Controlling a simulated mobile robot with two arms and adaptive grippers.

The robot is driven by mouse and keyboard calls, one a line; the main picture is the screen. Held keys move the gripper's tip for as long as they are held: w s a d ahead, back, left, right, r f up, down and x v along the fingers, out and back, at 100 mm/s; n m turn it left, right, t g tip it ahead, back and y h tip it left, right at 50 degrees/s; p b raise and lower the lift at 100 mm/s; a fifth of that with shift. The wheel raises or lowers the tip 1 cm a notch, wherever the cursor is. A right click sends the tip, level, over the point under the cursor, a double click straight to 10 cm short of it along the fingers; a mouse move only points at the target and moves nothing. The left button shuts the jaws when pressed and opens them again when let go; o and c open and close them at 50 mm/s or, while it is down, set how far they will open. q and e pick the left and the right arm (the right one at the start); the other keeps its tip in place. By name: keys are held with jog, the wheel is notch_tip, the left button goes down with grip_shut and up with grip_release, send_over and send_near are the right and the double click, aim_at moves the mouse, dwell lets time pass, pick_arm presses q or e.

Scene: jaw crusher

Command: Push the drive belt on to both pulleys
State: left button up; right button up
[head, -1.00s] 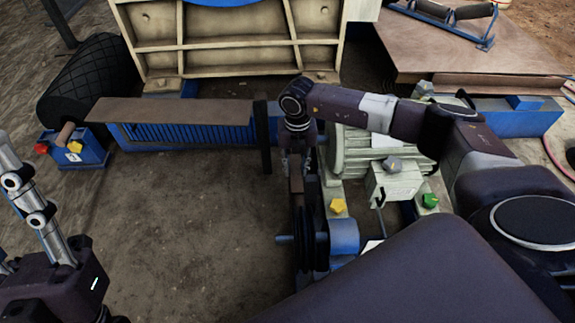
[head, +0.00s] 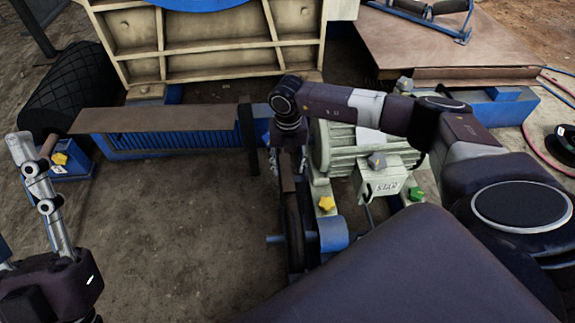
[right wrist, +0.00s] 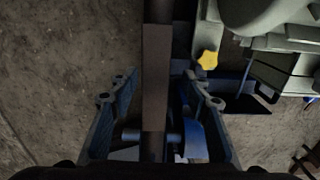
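A narrow brown band, which looks like the drive belt (right wrist: 155,80), runs up the middle of the right wrist view, with black above and below it. In the head view a dark upright wheel, apparently a pulley (head: 295,222), stands beside the motor with a blue shaft. My right gripper (head: 288,165) points down over this line. In the right wrist view its two fingers are apart, one on each side of the band, with gaps visible. Whether the belt is seated is unclear, and the second pulley is not clearly seen. My left gripper (head: 40,190) is at the far left, away from the belt.
A grey-green motor (head: 350,145) is right of the belt. A black upright post (head: 246,140) and long brown plate (head: 150,118) are to the left. Bare ground lies front left.

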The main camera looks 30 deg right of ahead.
aim_at(288, 170)
jog(key=shift+a, duration=0.1)
notch_tip(288, 170, up, 12)
dwell(0.5)
jog(key=shift+f, duration=0.1)
dwell(0.4)
